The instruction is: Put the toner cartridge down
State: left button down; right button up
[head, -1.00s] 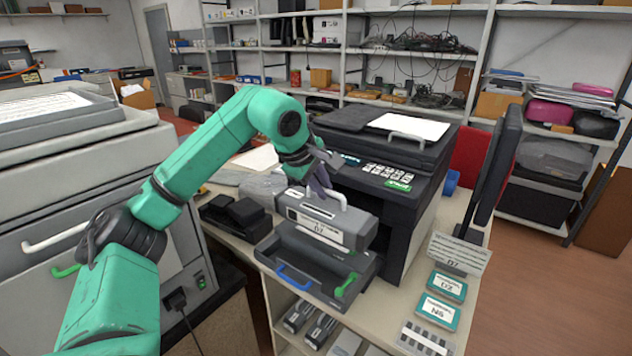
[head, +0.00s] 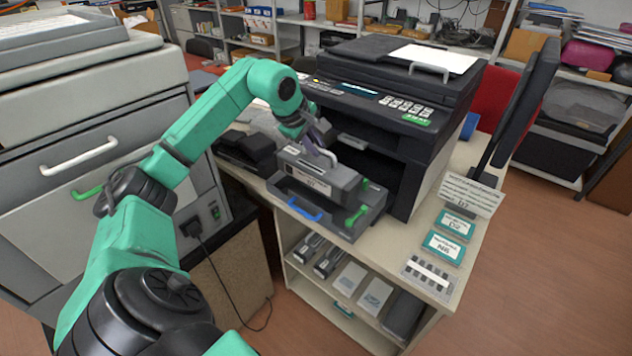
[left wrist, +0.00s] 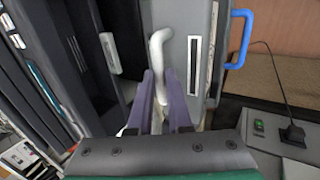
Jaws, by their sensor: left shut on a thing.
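The grey toner cartridge (head: 340,178) has a pale label on its front and a white handle (left wrist: 160,55) on top. My left gripper (head: 318,143) is above it, shut on that handle. In the left wrist view, the purple fingers of my left gripper (left wrist: 160,95) stand on either side of the handle. The cartridge is level, low in the dark pulled-out tray (head: 335,222) of the black printer (head: 400,110). I cannot tell whether its underside touches the tray floor. My right gripper is not in view.
The tray has a blue handle (head: 304,210) and a green lever (head: 356,216). A black device (head: 245,152) stands left of the tray. Teal-edged cards (head: 444,246) and a monitor (head: 515,95) are on the right. Boxes and cartridges fill the shelf below the counter.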

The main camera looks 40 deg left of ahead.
aim_at(314, 163)
pick_arm(q)
notch_tip(314, 163, down, 6)
jog(key=shift+r, duration=0.1)
notch_tip(314, 163, down, 4)
jog(key=shift+r+p, duration=0.25)
jog(key=shift+p, duration=0.3)
jog(key=shift+f, duration=0.4)
jog(key=c, duration=0.8)
grip_release()
jog(key=shift+c, duration=0.2)
jog(key=b+v, duration=0.4)
jog(key=v, duration=0.8)
